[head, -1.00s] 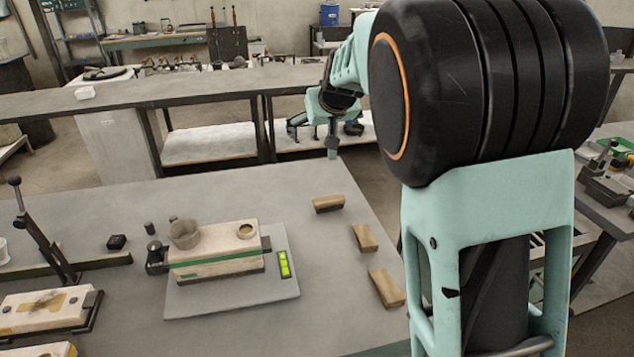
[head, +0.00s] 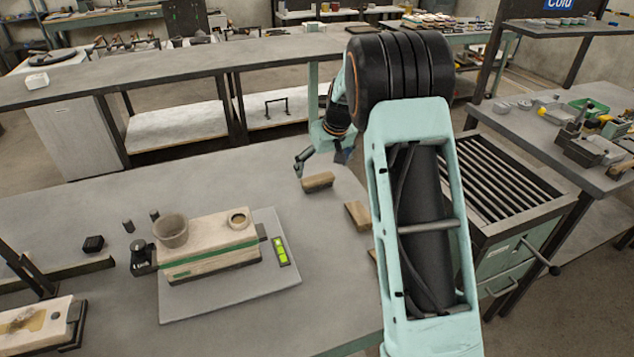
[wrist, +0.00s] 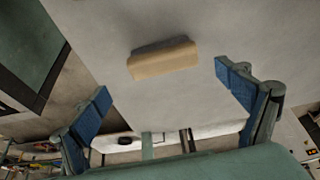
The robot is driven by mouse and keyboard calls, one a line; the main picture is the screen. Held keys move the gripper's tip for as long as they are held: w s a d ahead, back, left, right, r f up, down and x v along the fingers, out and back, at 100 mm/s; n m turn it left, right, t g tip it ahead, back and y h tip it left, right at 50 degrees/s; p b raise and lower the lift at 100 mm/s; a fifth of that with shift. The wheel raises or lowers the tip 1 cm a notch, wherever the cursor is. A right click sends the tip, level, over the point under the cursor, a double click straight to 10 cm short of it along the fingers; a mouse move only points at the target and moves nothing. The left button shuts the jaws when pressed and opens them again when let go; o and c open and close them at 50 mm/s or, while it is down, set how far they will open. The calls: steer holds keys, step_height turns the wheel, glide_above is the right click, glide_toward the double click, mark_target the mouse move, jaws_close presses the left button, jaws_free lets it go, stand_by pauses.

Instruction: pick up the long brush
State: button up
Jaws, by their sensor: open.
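No thing in view can be made out for certain as the long brush. A tan wooden block (head: 318,181) lies near the table's far right edge; it also shows in the wrist view (wrist: 162,62). No bristles show on it, so I cannot tell whether it is a brush. My gripper (head: 322,159) is just beyond that block in the head view. In the wrist view my gripper (wrist: 163,88) has its blue-padded fingers wide apart, with nothing between them. The block there appears ahead of the fingers, apart from them.
A second wooden block (head: 357,215) lies nearer on the grey table (head: 225,175); a third is mostly hidden by my arm. A mould block (head: 205,262) with two cups stands on a plate (head: 190,305) at the table's middle. A slatted cabinet (head: 510,190) stands right.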

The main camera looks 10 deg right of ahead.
mark_target(318, 177)
steer(key=x, duration=0.5)
steer(key=shift+s+a+f, duration=0.1)
steer(key=shift+a+f, duration=0.15)
steer(key=shift+f, duration=0.1)
steer(key=c, duration=1.3)
